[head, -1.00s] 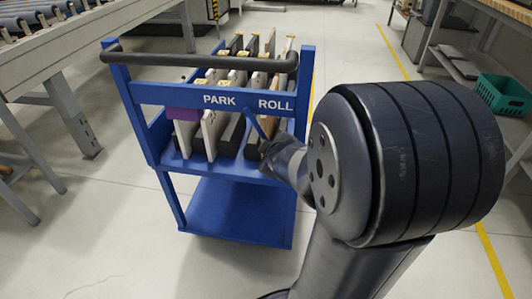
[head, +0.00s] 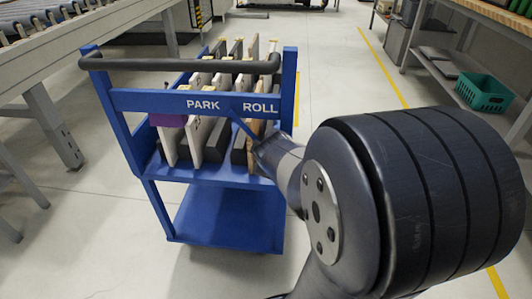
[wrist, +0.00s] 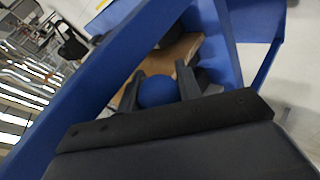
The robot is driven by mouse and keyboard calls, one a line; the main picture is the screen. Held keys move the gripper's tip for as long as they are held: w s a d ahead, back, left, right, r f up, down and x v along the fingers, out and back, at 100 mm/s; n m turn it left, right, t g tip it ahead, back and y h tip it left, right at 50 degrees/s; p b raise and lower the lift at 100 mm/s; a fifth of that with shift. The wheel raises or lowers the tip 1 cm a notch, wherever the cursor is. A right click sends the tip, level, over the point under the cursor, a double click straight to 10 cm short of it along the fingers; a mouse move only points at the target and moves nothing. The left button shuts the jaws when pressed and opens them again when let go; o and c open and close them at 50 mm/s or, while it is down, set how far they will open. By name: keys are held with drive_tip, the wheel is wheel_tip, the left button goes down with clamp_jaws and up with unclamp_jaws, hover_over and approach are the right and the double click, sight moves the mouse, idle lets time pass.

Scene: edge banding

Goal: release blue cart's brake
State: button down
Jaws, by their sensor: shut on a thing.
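The blue cart (head: 150,97) stands in front of me, with the white words PARK (head: 203,104) and ROLL (head: 261,108) on its upper crossbar. A thin blue brake lever (head: 243,127) slants from between the words down to the right, on the ROLL side. My gripper (head: 261,152) is at its lower end, below ROLL. In the wrist view, the two dark fingers of my gripper (wrist: 158,80) are shut on the lever's round blue knob (wrist: 158,93), one on each side. In the head view, the knob is hidden by my gripper.
The cart carries several upright panels (head: 200,135) in white, dark and tan, and a purple piece (head: 168,120). A black push handle (head: 180,64) crosses its top. A roller conveyor (head: 60,40) stands left. A teal basket (head: 486,92) sits on a shelf at right. Floor right of the cart is clear.

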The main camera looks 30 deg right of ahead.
idle(0.4)
drive_tip(key=c, duration=1)
unclamp_jaws()
drive_tip(key=p+v, duration=0.5)
drive_tip(key=v, duration=0.6)
drive_tip(key=shift+w+f, duration=0.15)
drive_tip(key=b+x, duration=0.4)
drive_tip(key=x, duration=0.5)
drive_tip(key=shift+w+d+f+b, duration=0.2)
drive_tip(key=shift+f+b, duration=0.1)
drive_tip(key=shift+b, duration=0.1)
drive_tip(key=shift+w+d+f, duration=0.15)
drive_tip(key=shift+w+f, duration=0.05)
drive_tip(key=shift+w, duration=0.2)
